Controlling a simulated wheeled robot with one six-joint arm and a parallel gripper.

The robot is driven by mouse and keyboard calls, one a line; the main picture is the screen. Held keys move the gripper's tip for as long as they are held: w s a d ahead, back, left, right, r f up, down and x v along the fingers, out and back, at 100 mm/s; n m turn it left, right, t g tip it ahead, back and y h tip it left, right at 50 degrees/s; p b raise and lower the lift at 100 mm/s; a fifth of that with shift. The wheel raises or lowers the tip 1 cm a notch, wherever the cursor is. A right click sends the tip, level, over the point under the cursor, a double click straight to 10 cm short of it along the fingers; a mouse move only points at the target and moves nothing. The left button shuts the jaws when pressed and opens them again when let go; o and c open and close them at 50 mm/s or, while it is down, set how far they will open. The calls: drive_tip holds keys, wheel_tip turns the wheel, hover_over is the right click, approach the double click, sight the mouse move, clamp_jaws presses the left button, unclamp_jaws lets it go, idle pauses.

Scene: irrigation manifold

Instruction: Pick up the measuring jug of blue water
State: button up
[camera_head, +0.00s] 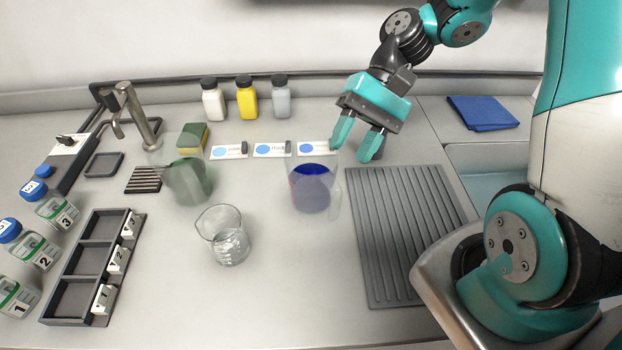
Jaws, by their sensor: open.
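The measuring jug of blue water (312,190) stands upright on the counter, right of the middle. It is clear, with dark blue liquid inside and a handle on its right side. My gripper (356,148) is open and empty. It points down, just behind and to the right of the jug's rim in the picture. One teal finger appears beside or over the jug's upper right edge; I cannot tell whether they touch.
A clear empty beaker (224,236) and a jug of green liquid (190,180) stand to the left. A grey ribbed drain mat (405,235) lies right of the blue jug. Three small bottles (247,98) and label cards (272,150) are behind. A compartment tray (95,265) is at left.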

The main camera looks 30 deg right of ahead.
drive_tip(key=d+f+m+t+y, duration=0.1)
drive_tip(key=d+f+m+y, duration=0.2)
drive_tip(key=d+m, duration=0.1)
drive_tip(key=s+d+f+m+t+y, duration=0.1)
drive_tip(key=d+f+m+y, duration=0.2)
drive_tip(key=d+f+m, duration=0.1)
drive_tip(key=s+d+f+m+t+y, duration=0.1)
drive_tip(key=d+f+m+t+y, duration=0.1)
drive_tip(key=d+f+m+y, duration=0.1)
drive_tip(key=shift+d+f+m, duration=0.3)
drive_tip(key=shift+d+m, duration=0.45)
drive_tip(key=shift+m, duration=0.05)
drive_tip(key=shift+s+d+f+m+t, duration=0.2)
drive_tip(key=shift+m+t, duration=0.1)
drive_tip(key=shift+t, duration=0.1)
drive_tip(key=shift+a+p, duration=0.3)
drive_tip(key=p, duration=0.3)
approach(331, 219)
drive_tip(key=a+r, duration=0.2)
drive_tip(key=a, duration=0.1)
drive_tip(key=a+r, duration=0.1)
drive_tip(key=shift+w+a, duration=0.3)
drive_tip(key=shift+a, duration=0.05)
drive_tip(key=a+p, duration=0.2)
drive_tip(key=a, duration=0.2)
drive_tip(key=shift+s+a+r, duration=0.1)
drive_tip(key=shift+a, duration=0.5)
